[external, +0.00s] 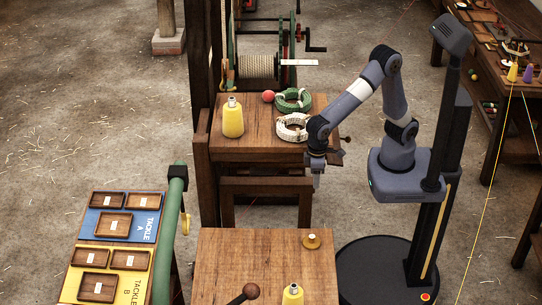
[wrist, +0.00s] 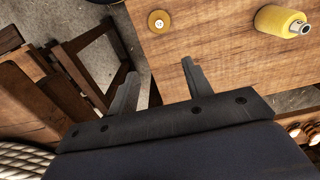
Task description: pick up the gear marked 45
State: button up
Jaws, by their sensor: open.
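A small round brass-coloured disc with a pale centre (external: 311,241) lies flat on the near wooden table (external: 235,265), close to its far right corner. It also shows in the wrist view (wrist: 159,21), at the top middle; any mark on it is too small to read, so I cannot confirm the 45. My gripper (external: 317,181) hangs pointing down beyond the near table's far edge, above and apart from the disc. In the wrist view, its two fingers (wrist: 160,69) are spread with nothing between them, and the disc lies ahead of their tips.
A yellow bottle (external: 292,295) stands on the near table. The far bench (external: 245,148) holds another yellow bottle (external: 232,118), a red ball (external: 268,97), a green coil (external: 293,101) and a white coil (external: 291,128). A tackle board (external: 142,257) stands left. The disc's surroundings are clear.

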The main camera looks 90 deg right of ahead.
jog(key=s+a+f+m+g+y+b, duration=0.1)
jog(key=s+a+f+m+y+b, duration=0.2)
jog(key=f+b, duration=0.5)
jog(key=s+a+f+g+y+b, duration=0.2)
jog(key=s+f+b, duration=0.3)
jog(key=f+b, duration=0.25)
jog(key=m+t+y+b, duration=0.6)
jog(key=m+y+b, duration=0.2)
jog(key=m+b, duration=0.8)
send_near(312, 236)
jog(key=shift+m, duration=0.7)
jog(key=x, duration=0.2)
jog(key=f+x, duration=0.1)
jog(key=x, duration=0.1)
jog(key=shift+f, duration=0.1)
jog(key=shift+r+b+x, duration=0.15)
jog(key=shift+b+x, duration=0.05)
jog(key=shift+x, duration=1.3)
jog(key=shift+r+b+x, duration=0.15)
jog(key=shift+r+x, duration=0.05)
jog(key=shift+x, duration=1.25)
jog(key=shift+a, duration=0.1)
grip_shut()
